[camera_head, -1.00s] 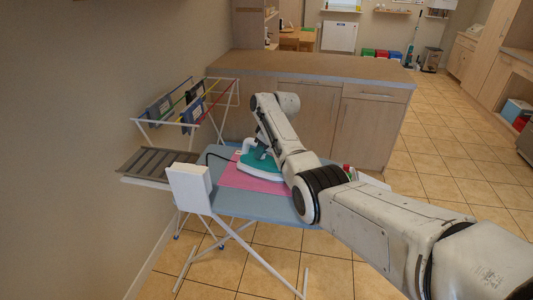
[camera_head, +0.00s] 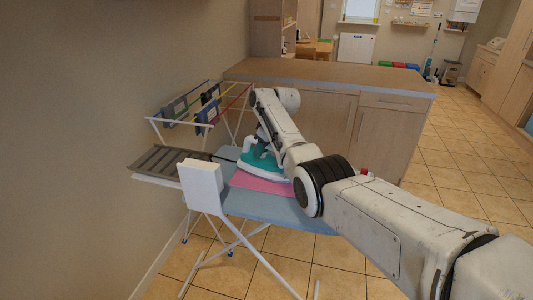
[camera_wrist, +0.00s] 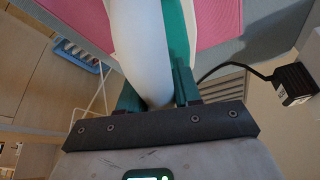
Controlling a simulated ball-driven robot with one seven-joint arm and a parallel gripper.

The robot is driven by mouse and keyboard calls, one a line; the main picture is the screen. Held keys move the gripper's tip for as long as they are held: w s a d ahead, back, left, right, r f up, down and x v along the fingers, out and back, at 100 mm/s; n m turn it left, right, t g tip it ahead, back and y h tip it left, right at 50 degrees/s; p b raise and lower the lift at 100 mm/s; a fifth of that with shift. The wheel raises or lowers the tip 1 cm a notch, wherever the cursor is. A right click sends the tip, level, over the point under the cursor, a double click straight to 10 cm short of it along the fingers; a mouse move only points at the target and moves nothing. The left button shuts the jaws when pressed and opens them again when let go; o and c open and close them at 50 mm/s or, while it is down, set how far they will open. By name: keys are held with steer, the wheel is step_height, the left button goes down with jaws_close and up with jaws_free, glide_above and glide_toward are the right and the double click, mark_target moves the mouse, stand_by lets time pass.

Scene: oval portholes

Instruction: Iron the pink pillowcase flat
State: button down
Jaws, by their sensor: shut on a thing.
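The pink pillowcase (camera_head: 262,184) lies on the blue-grey ironing board (camera_head: 270,207), partly hidden by the iron and my arm. The teal and white iron (camera_head: 262,164) sits upright over the pillowcase toward its far left part. In the wrist view my gripper (camera_wrist: 158,98) is shut on the white handle (camera_wrist: 150,50) of the iron, one finger on each side. The pillowcase also shows in the wrist view (camera_wrist: 218,20) beside the iron. I cannot tell whether the cloth under the iron has wrinkles.
A drying rack (camera_head: 200,108) with hanging cloths stands behind the board at left. A grey slatted rest (camera_head: 172,160) is at the board's left end, near a white box (camera_head: 202,185). A wooden counter (camera_head: 330,80) stands behind. Tiled floor is free at right.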

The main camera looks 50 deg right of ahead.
steer(key=shift+w+a+f+b, duration=0.1)
steer(key=shift+w+a+b, duration=0.15)
steer(key=shift+w+b, duration=0.55)
steer(key=shift+w+a+b, duration=0.3)
steer(key=shift+w+b, duration=0.15)
steer(key=shift+b, duration=0.8)
steer(key=shift+w+a+f+b, duration=0.1)
steer(key=shift+w+a+b, duration=0.15)
steer(key=shift+w+b, duration=0.55)
steer(key=shift+s+r, duration=0.1)
steer(key=shift+s, duration=0.1)
steer(key=shift+r, duration=0.1)
steer(key=shift+s+p, duration=0.1)
steer(key=shift+p, duration=0.35)
steer(key=shift+s+r+p, duration=0.1)
steer(key=shift+s+p, duration=0.2)
steer(key=shift+p, duration=0.3)
steer(key=shift+s+d+p, duration=0.4)
steer(key=shift+s+p, duration=0.3)
steer(key=shift+p, duration=0.4)
steer(key=shift+s+d+p, duration=0.35)
steer(key=shift+s+p, duration=0.35)
steer(key=shift+p, duration=0.35)
